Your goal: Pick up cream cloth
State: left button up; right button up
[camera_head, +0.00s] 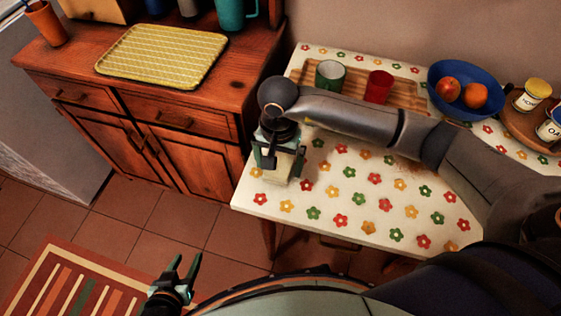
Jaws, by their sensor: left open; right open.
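A cream cloth (274,174) lies on the flower-patterned table (330,232) near its left edge, partly hidden by my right gripper. My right gripper (279,162) points down directly over the cloth, its fingers at either side of it. It is open; whether the fingers touch the cloth I cannot tell. My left gripper (187,268) is open and empty, low over the tiled floor at the bottom left, away from the table.
A wooden tray (405,92) with a green cup (330,75) and a red cup (379,86) stands behind my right arm. A blue fruit bowl (440,72) and jars (535,95) are at the right. A wooden cabinet (225,75) stands left of the table. The table's front is clear.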

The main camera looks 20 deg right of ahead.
jog(key=shift+f, duration=0.1)
jog(key=c, duration=1.2)
